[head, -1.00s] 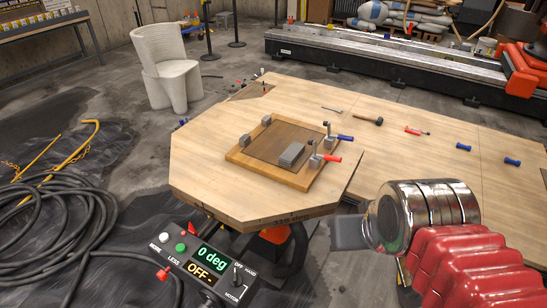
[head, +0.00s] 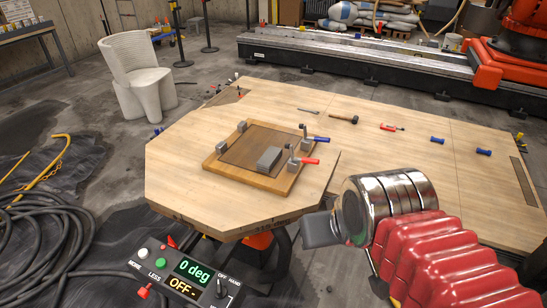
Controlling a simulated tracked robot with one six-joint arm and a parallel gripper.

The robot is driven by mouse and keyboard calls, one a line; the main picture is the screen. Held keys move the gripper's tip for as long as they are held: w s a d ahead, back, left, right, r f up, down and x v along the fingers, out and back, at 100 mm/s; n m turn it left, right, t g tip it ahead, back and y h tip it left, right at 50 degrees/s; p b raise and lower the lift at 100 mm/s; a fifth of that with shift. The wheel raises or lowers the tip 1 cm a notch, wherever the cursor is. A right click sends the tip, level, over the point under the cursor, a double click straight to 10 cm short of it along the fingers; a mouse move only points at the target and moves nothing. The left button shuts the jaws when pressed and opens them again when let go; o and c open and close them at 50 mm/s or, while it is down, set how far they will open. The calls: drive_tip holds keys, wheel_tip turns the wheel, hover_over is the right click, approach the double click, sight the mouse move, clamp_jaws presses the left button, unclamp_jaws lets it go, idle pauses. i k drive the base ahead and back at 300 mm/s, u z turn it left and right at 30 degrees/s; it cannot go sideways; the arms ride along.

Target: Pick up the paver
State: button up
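The paver, a grey rectangular block (head: 269,158), lies on a framed wooden board (head: 222,172) on the large pale wooden table (head: 185,180). Two small grey blocks stand at the board's left edge. Two clamps, one with a blue handle (head: 318,139) and one with a red handle (head: 304,161), sit at its right edge, close to the paver. My gripper (head: 318,231) is in front of the table's near edge, right of and nearer than the paver, and apart from it. It appears as a dark grey end side-on, so its finger opening is hidden.
A hammer (head: 344,119), a red tool (head: 391,127) and two blue-handled items lie on the table's right part. A control box (head: 190,270) reads 0 deg and OFF. Thick hoses (head: 45,225) lie on the floor at left. A pale chair (head: 136,80) stands behind the table.

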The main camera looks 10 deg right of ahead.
sight(269, 159)
drive_tip(key=i, duration=0.95)
drive_tip(key=k, duration=0.55)
drive_tip(key=u, duration=2.55)
